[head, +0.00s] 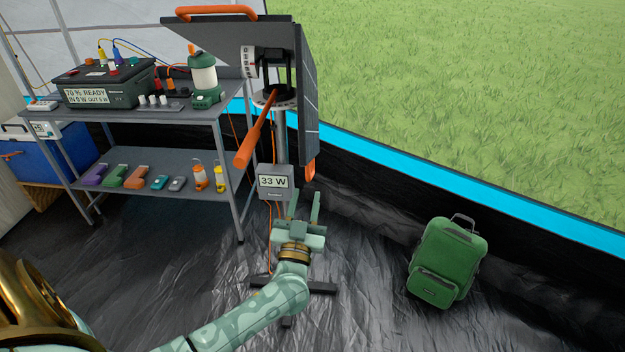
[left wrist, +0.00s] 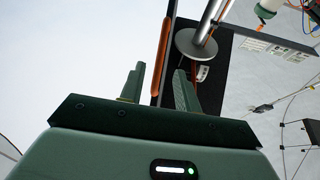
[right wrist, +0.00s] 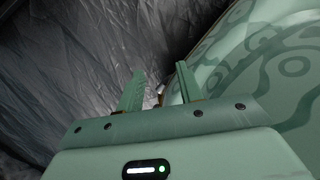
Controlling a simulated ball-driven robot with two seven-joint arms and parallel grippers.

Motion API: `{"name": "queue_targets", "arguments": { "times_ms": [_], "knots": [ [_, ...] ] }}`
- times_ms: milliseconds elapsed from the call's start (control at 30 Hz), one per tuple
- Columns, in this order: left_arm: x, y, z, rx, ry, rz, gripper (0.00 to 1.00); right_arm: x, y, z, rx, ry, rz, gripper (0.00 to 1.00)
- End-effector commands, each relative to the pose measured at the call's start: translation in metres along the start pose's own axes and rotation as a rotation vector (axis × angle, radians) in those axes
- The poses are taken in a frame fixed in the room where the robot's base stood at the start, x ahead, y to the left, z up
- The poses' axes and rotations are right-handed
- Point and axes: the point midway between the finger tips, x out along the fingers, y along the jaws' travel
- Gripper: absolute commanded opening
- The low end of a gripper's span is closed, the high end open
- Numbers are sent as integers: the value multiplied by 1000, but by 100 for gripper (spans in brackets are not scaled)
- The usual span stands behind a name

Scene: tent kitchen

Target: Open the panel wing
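The solar panel stands on a post beside the shelf, with one dark wing (head: 309,95) seen steeply from the side and another dark section (head: 225,19) reaching left at the top. An orange handle (head: 210,11) is on the top edge, and an orange piece (head: 310,170) is at the wing's lower end. An orange lever (head: 254,138) slants down from the mount. My left gripper (head: 303,207) is open and empty below the wing; in the left wrist view an orange bar (left wrist: 162,55) shows beyond its fingers. My right gripper (right wrist: 160,88) is open and empty.
A meter box (head: 274,182) reading 33 W is on the post, close to my left gripper. A metal shelf (head: 150,119) carries a power station (head: 104,86) and a lantern (head: 204,78). A green backpack (head: 447,262) stands right on the floor, with free floor between.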

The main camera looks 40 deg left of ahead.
Motion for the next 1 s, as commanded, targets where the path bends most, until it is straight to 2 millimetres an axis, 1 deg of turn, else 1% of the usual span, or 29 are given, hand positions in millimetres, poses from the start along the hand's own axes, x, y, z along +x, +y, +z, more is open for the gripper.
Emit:
{"name": "queue_targets", "arguments": {
  "times_ms": [33,100,200,300,467,567,700,733,767,800,833,1000],
  "knots": [
    [12,1,3,1,1,0,33,5,2,-2,-5,-1,2,36],
    [27,1,4,0,0,1,33,7,7,-6,-15,-2,8,36],
    [45,1,3,0,-1,2,33,10,15,-9,-25,-3,19,36],
    [58,1,3,2,-2,2,33,11,18,-9,-33,-10,24,36],
    [67,1,2,1,-3,2,33,11,16,-4,-39,-19,22,36],
    [68,0,1,1,-3,2,33,10,15,0,-41,-26,20,36],
    [68,0,1,0,-3,2,33,10,15,0,-41,-24,20,36],
    [68,0,1,1,-3,2,27,10,15,-1,-41,-23,20,36],
    [68,0,1,0,-3,2,19,10,15,-1,-40,-22,20,36],
    [68,0,1,1,-2,2,8,10,15,-2,-40,-20,20,36],
    [68,0,1,0,-2,2,0,10,15,-3,-39,-19,20,36],
    [68,1,1,0,-3,1,0,10,15,-7,-37,-12,20,36]
  ]
}}
